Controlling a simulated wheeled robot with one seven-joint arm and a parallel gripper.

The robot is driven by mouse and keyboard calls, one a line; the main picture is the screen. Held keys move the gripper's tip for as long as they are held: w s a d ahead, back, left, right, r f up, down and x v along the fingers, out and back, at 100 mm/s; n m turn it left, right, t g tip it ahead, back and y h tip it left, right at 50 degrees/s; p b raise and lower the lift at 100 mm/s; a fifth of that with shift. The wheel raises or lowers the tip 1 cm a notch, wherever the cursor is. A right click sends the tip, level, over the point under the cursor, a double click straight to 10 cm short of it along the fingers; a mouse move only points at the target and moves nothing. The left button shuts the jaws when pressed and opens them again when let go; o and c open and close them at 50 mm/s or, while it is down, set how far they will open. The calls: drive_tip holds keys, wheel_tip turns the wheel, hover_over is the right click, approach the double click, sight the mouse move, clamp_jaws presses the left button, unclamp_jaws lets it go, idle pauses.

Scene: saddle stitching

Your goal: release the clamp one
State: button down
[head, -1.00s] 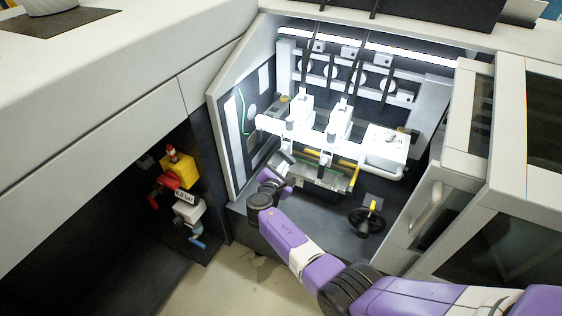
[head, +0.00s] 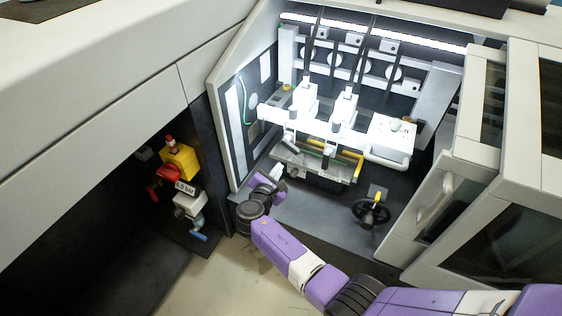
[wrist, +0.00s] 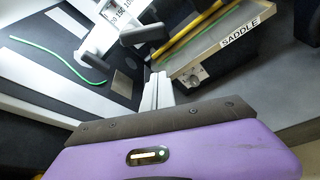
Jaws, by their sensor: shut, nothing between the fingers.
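Two dark clamp handles, a left one (head: 289,141) and a right one (head: 328,158), stand at the front of the white clamp bar in the lit machine bay. No number is readable on them, so I cannot tell which is clamp one. A dark handle (wrist: 145,34) shows just beyond my fingers in the wrist view. My gripper (wrist: 157,90) is shut and empty, with its pale fingers together. In the head view my gripper (head: 279,177) is low at the left front of the bay, below the left handle and apart from it.
The saddle tray (wrist: 222,44), labelled SADDLE, has a yellow bar along it. A black handwheel (head: 370,212) stands right of it. An open door with a pale handle (head: 434,198) bounds the right side. A yellow and red valve unit (head: 180,162) hangs at the left.

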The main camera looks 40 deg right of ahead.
drive_tip(key=shift+v, duration=2.35)
